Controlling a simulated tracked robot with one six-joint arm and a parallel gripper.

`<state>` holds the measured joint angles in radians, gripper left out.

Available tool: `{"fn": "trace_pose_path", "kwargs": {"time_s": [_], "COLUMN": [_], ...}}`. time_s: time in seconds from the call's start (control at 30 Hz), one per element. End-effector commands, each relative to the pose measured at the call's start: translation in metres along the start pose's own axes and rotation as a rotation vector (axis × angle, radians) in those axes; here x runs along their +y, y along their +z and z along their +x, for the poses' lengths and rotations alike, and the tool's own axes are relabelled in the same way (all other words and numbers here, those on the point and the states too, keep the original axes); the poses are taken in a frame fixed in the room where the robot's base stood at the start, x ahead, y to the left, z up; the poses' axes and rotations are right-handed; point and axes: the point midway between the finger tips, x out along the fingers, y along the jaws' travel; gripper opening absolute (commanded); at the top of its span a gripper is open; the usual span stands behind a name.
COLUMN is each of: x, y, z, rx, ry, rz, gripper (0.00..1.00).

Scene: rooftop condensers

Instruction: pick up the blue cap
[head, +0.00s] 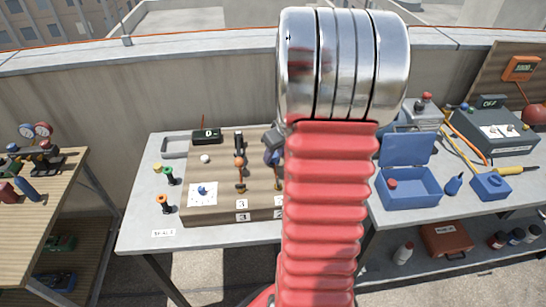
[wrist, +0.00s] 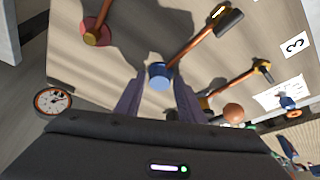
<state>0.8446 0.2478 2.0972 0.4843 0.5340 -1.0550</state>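The blue cap (wrist: 160,76) is in the middle of the wrist view, at the end of a copper pipe stub that runs up to a dark block. My gripper (wrist: 159,82) has its two dark fingers spread on either side of the cap. The cap lies between the fingertips, and a narrow gap seems to show on each side. In the head view my red arm covers this part of the board, so the cap and fingertips are hidden there.
A red cap (wrist: 97,36) on another copper pipe is upper left in the wrist view. A round gauge (wrist: 52,101) is at left. The wooden board (head: 225,172) stands on a grey table (head: 145,205). A blue open box (head: 410,187) is at right.

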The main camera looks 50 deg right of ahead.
Motion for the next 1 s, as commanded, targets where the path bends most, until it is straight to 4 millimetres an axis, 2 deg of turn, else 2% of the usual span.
{"fn": "trace_pose_path", "kwargs": {"time_s": [0.03,0.43,0.77,1.0], "x": [0.000,0.000,0.000,0.001], "y": [0.000,0.000,-0.002,-0.014], "z": [0.000,0.000,-0.004,-0.031], "rx": [0.000,0.000,0.001,0.004], "ry": [0.000,0.000,0.000,0.003], "rz": [0.000,0.000,-0.001,-0.001], "gripper": [0.32,0.04,0.04,0.04]}}
